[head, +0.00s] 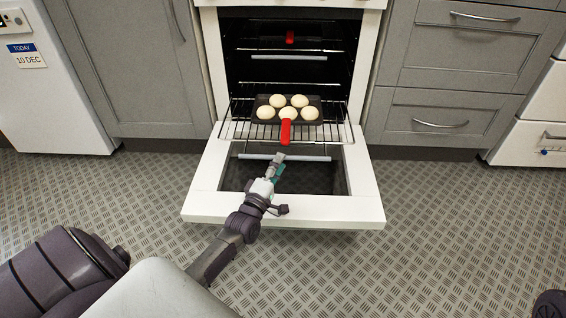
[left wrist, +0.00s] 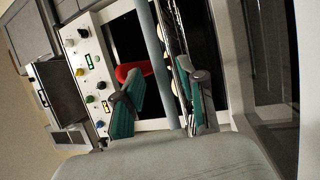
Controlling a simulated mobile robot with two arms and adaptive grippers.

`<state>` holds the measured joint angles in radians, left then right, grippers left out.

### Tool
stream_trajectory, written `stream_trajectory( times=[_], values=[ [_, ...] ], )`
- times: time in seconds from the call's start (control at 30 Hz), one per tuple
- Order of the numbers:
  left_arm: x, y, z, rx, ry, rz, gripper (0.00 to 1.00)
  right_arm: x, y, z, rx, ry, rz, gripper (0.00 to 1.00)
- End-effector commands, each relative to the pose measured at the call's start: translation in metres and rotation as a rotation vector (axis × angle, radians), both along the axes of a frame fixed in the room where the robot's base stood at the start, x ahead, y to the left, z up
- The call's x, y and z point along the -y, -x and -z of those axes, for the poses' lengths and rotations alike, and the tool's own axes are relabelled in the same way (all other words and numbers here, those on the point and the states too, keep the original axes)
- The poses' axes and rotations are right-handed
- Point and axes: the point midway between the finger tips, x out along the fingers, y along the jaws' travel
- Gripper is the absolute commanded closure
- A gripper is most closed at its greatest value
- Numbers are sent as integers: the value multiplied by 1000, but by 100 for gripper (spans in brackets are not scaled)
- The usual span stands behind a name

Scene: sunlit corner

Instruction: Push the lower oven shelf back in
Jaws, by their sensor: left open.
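The lower oven shelf (head: 232,131) is a wire rack pulled out over the open oven door (head: 205,202). A pale bar (head: 310,158) runs along its front; the bar also shows in the left wrist view (left wrist: 153,40). A dark tray (head: 262,100) with several pale buns and a red handle (head: 285,132) sits on the shelf. My left gripper (head: 277,163) is open at the bar, above the door. In the left wrist view the bar passes between its teal fingers (left wrist: 162,104); contact is unclear. My right gripper is not in view.
An upper shelf with a pale front bar (head: 288,57) and another red handle (head: 290,37) is inside the oven (head: 245,62). Grey cabinets (head: 130,60) and drawers (head: 450,110) flank the oven. The patterned floor (head: 440,240) is clear right of the door.

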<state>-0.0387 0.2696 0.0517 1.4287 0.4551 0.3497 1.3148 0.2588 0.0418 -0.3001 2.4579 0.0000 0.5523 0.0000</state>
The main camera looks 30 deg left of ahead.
Motion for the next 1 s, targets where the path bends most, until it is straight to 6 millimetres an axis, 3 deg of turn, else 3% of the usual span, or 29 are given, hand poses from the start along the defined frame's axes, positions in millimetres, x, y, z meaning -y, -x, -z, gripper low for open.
stream_trajectory(
  times=[0.2, 0.57, 0.83, 1.0],
  values=[
    [-4, -26, -3, 1, -1, 0, 60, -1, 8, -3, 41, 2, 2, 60],
    [-5, -31, -6, -2, -1, 0, 60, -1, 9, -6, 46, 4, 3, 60],
    [-5, -31, -6, -1, -1, 0, 100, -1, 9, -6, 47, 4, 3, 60],
    [-5, -31, -5, -2, -1, 0, 100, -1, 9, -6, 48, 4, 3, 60]
  ],
)
